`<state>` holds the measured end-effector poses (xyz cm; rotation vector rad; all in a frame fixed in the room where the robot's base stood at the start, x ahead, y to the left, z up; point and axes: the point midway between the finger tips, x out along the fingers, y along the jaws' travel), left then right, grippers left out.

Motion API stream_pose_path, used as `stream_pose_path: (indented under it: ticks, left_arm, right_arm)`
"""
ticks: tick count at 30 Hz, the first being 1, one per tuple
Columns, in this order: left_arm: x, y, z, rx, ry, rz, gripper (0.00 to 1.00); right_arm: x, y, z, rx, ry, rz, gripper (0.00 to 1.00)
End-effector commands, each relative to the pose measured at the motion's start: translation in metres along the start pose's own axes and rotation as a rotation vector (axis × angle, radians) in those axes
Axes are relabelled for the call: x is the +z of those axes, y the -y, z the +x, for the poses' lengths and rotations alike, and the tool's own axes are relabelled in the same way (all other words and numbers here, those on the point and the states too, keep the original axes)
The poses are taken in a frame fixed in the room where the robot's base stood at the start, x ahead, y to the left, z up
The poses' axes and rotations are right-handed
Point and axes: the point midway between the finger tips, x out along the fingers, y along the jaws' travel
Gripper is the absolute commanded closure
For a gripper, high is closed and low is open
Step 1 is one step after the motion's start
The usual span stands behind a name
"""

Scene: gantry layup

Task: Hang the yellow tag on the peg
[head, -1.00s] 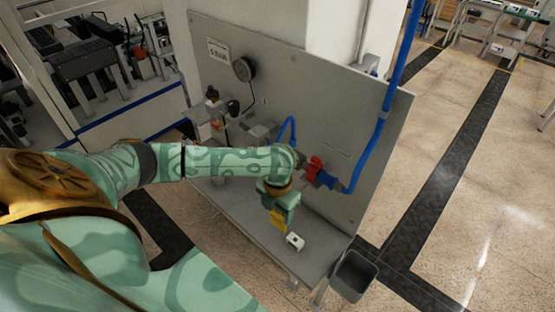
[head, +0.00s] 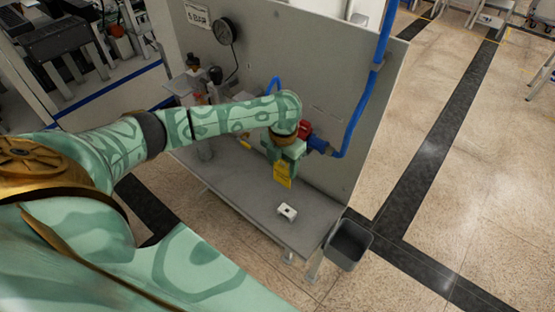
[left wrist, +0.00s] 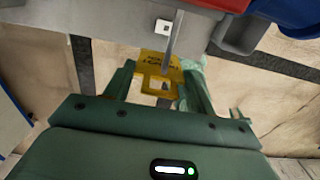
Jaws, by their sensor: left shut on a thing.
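The yellow tag (head: 282,176) hangs below my left gripper (head: 284,157), which is shut on it, above the grey shelf and close to the upright panel. In the left wrist view the tag (left wrist: 152,67) lies between the fingers (left wrist: 160,80), with dark print and a square opening. A thin grey rod (left wrist: 172,42), which looks like the peg, runs from the panel side across the tag toward its opening. I cannot tell whether it passes through. The head view does not show the peg; my forearm and gripper cover that area. My right gripper is not in view.
The grey panel (head: 325,85) carries a red valve handle (head: 305,130) and blue pipe (head: 362,105) right beside my gripper. A small white block (head: 287,211) lies on the shelf (head: 245,196). A grey bin (head: 348,245) hangs at the shelf's right end. A gauge (head: 224,30) sits upper left.

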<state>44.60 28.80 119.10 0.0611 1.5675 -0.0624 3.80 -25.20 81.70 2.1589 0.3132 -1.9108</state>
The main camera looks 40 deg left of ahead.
Motion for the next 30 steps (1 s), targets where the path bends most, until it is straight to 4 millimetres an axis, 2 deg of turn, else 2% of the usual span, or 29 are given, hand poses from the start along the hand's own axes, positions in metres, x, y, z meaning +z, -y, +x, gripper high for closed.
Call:
stream_pose_path:
  ticks: [9,16,30]
  left_arm:
    - [0.023,0.000,0.004,0.000,0.003,0.001,0.70]
    - [0.033,0.000,0.008,-0.001,0.000,-0.001,0.70]
    - [0.035,0.000,0.011,-0.001,0.000,0.000,0.70]
  right_arm:
    - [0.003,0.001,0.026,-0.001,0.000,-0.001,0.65]
    - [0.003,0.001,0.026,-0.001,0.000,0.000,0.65]
    - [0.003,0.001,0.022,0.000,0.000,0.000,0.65]
